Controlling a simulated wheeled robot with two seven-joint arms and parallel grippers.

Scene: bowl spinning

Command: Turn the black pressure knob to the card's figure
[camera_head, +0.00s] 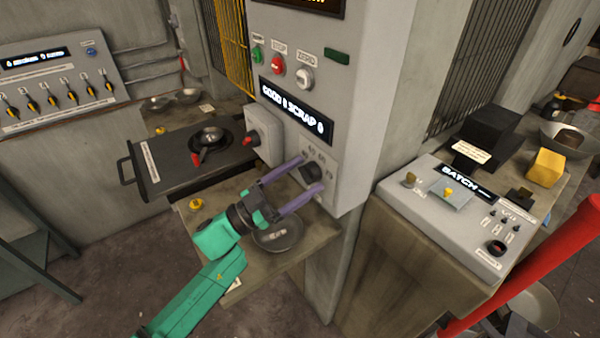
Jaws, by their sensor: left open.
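The black knob (310,174) sits low on the front of the grey machine panel, below the display reading "GOOD 0 SCRAP 0". Small marks show on the panel just above it. My left gripper (311,172) is open, with its two purple fingers reaching to the panel, one on each side of the knob. I cannot tell whether the fingers touch it. A pale card (470,151) leans by a black block on the right bench; its writing is too small to read. My right gripper is not in view.
A metal bowl (278,238) lies on the shelf below my left gripper. A grey box with a red knob (250,139) stands left of the black knob. Green, red and white buttons (277,65) are above the display. A batch console (440,220) stands at right.

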